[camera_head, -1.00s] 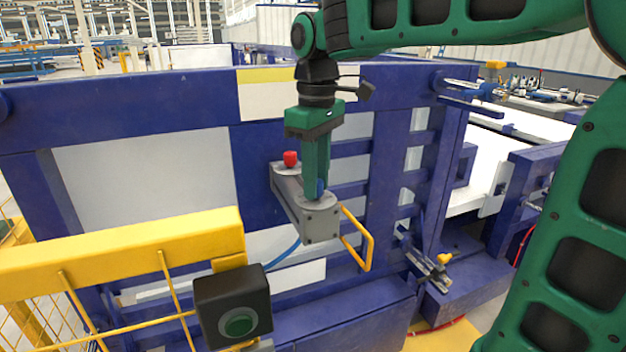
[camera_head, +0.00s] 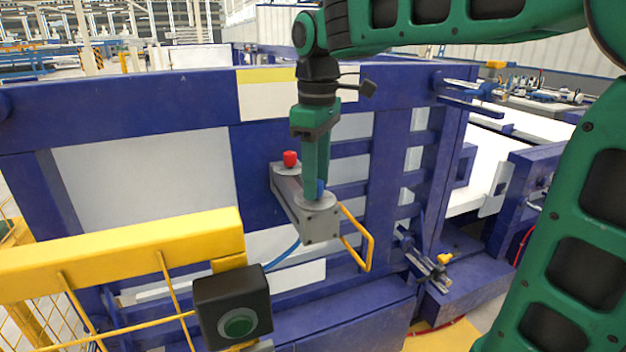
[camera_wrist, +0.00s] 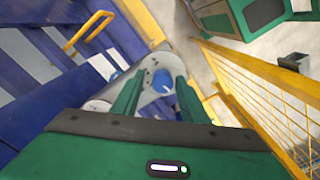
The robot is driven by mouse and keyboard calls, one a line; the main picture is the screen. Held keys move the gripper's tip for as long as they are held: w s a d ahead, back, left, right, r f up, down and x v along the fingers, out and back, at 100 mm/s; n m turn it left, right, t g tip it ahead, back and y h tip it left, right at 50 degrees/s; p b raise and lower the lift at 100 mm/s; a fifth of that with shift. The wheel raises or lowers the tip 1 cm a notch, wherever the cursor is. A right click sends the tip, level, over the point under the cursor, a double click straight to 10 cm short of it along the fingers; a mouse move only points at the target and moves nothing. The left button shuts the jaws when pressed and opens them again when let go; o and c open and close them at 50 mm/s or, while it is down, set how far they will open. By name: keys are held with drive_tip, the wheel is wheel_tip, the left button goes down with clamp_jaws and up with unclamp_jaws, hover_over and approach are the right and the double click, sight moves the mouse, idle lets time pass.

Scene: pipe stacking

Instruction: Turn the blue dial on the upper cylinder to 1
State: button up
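The blue dial (camera_head: 320,187) sits on a round grey plate at the near end of a grey box (camera_head: 318,226). My gripper (camera_head: 314,192) points straight down over it, and its fingers hide most of the dial. In the wrist view the dial (camera_wrist: 162,79) shows between the two green fingertips of my gripper (camera_wrist: 160,77), with a gap visible on either side. The fingers are apart, one on each side of the dial. A small pale mark shows on the dial, but I cannot read any number.
A red knob (camera_head: 290,158) stands at the far end of the box. A yellow handle loop (camera_head: 366,240) juts out at its right. A black box with a green button (camera_head: 238,322) and a yellow rail (camera_head: 120,250) stand in front. The blue frame (camera_head: 150,100) rises behind.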

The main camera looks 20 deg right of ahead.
drive_tip(key=shift+s+f, duration=0.1)
wheel_tip(320, 180, up, 11)
idle(0.9)
drive_tip(key=shift+f, duration=0.15)
idle(0.4)
